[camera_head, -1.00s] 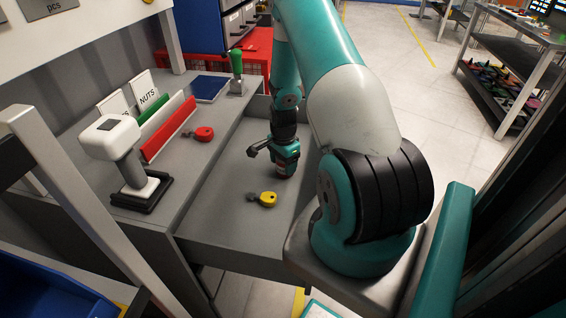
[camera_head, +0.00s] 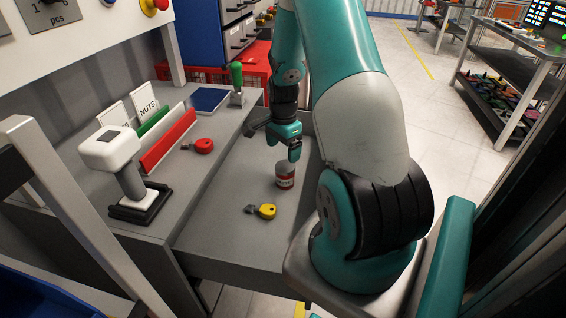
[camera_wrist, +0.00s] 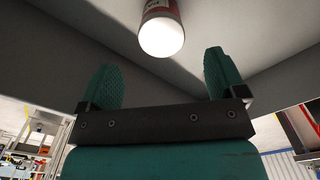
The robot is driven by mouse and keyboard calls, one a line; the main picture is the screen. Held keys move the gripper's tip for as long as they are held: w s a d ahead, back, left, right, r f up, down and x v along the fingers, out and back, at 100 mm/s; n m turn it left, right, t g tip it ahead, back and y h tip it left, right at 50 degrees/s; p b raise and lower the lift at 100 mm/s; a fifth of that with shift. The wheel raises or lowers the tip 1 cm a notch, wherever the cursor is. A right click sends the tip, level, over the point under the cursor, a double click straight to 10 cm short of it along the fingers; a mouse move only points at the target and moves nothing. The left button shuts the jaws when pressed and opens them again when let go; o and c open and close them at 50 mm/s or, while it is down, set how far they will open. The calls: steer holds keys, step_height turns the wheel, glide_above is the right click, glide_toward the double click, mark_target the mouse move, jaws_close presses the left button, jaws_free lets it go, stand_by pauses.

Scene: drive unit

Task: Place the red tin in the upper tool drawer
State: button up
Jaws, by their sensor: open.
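The red tin (camera_head: 285,176), with a white label and pale lid, stands upright in the open drawer (camera_head: 225,240) below the bench top. A yellow-tagged key (camera_head: 262,211) lies in the same drawer, to the left of and nearer than the tin. My gripper (camera_head: 272,140) is open and empty, above the tin and slightly behind it in the head view. In the wrist view the tin (camera_wrist: 161,30) shows beyond the two green fingertips (camera_wrist: 160,75), apart from both of them.
On the bench top left of the drawer are a red-tagged key (camera_head: 199,146), a white-handled stamp (camera_head: 128,170), a red divider (camera_head: 168,141), a green-handled tool (camera_head: 237,82) and a blue notebook (camera_head: 210,100). The drawer floor around the tin is mostly clear.

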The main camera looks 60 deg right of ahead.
steer(key=shift+r, duration=0.85)
steer(key=shift+w+a+r, duration=0.15)
steer(key=shift+a+r, duration=0.05)
steer(key=shift+a, duration=0.05)
steer(key=w+a+r+n+y, duration=0.1)
steer(key=a+r+n, duration=0.3)
steer(key=a, duration=0.3)
steer(key=w+a+r+n+t, duration=0.1)
steer(key=a+r+n, duration=0.3)
steer(key=a, duration=0.4)
steer(key=w+a+r+n+y, duration=0.1)
steer(key=a+r+n, duration=0.3)
steer(key=a, duration=0.3)
steer(key=s+a+r+n+y, duration=0.1)
steer(key=s+a+r+n, duration=0.3)
steer(key=s+a+n, duration=0.4)
steer(key=s+a+r+n+g+y, duration=0.1)
steer(key=s+a+r+n, duration=0.3)
steer(key=s+a+n, duration=0.4)
steer(key=shift+s+a+r, duration=0.2)
steer(key=shift+s+a, duration=0.4)
steer(key=shift+a, duration=0.55)
